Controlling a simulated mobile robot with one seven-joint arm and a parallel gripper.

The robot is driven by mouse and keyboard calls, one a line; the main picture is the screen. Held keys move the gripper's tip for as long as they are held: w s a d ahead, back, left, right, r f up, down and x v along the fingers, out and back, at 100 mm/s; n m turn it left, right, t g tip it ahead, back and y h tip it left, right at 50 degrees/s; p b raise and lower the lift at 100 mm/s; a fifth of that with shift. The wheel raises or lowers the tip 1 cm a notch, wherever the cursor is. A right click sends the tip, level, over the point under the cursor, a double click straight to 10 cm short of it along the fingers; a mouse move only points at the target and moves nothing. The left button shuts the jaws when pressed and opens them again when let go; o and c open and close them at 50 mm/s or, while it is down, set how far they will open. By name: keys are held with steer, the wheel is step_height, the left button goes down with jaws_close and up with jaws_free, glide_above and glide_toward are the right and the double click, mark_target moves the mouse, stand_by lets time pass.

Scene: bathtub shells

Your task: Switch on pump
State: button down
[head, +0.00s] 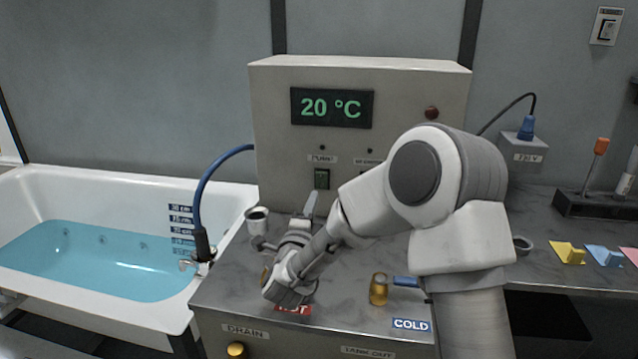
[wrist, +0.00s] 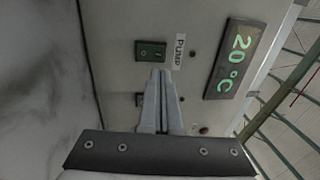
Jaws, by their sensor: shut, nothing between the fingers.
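The pump switch (head: 322,178) is a small dark green rocker on the front of the beige control box (head: 268,100), below the label "PUMP". In the wrist view, the switch (wrist: 151,51) lies just beyond the fingertips, with its label (wrist: 179,52) beside it. My gripper (head: 311,198) is shut and empty, its fingers pointing up toward the switch from just below. In the wrist view, the tips of my gripper (wrist: 160,73) appear close under the switch; I cannot tell whether they touch it. Which way the rocker is set is too small to tell.
The box display (head: 332,106) reads 20 °C. A bathtub (head: 215,193) with blue water stands left.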

mark_target(322, 176)
steer(key=x, duration=0.7)
steer(key=shift+w+d, duration=0.1)
steer(key=shift+w, duration=0.2)
steer(key=shift+w+r+g+p, duration=0.2)
steer(key=shift+g+p, duration=0.1)
steer(key=shift+p, duration=0.1)
steer(key=shift+s+f, duration=0.1)
